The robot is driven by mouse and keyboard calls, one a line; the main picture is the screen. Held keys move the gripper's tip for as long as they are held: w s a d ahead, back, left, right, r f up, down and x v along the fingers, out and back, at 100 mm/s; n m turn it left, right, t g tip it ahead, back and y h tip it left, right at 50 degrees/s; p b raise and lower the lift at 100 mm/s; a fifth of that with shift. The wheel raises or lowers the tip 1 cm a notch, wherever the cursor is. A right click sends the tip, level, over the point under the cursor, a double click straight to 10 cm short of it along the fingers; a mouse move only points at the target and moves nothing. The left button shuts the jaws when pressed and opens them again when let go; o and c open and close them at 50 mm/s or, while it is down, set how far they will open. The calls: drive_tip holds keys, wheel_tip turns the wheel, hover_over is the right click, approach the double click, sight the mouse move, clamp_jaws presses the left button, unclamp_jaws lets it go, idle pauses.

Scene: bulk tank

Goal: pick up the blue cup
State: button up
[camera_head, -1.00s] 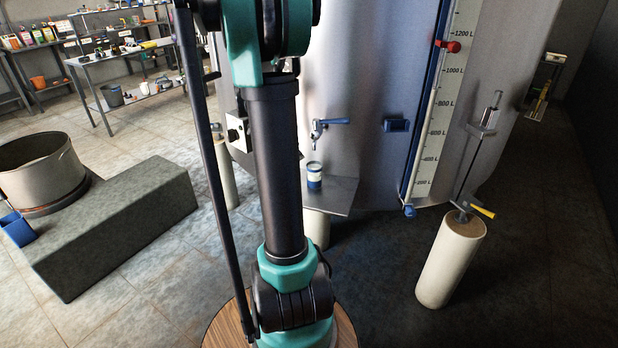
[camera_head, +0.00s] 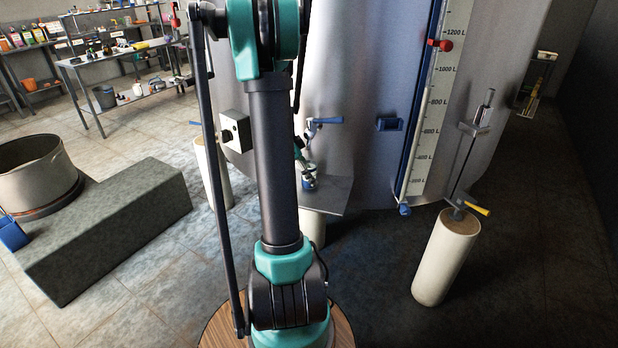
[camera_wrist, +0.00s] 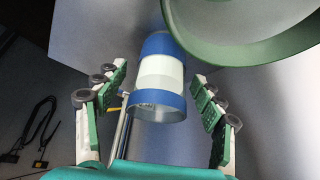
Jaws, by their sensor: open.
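The blue cup (camera_wrist: 163,72), blue with a white band, stands on the metal shelf under the tap. In the wrist view it lies between the two green-padded fingers of my gripper (camera_wrist: 160,105), with a visible gap on each side. My gripper is open. In the head view the cup (camera_head: 309,182) is partly hidden by my gripper (camera_head: 303,163), which is at the cup, just below the tap (camera_head: 322,122).
The metal shelf (camera_head: 335,195) is attached to the front of the large steel tank (camera_head: 360,80). A large dark green ring (camera_wrist: 245,55) is close beside the cup in the wrist view. A white post (camera_head: 445,255) stands to the right.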

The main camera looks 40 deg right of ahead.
drive_tip(key=shift+c, duration=0.2)
drive_tip(key=c, duration=1.4)
drive_tip(key=shift+c, duration=0.2)
drive_tip(key=shift+s, duration=0.1)
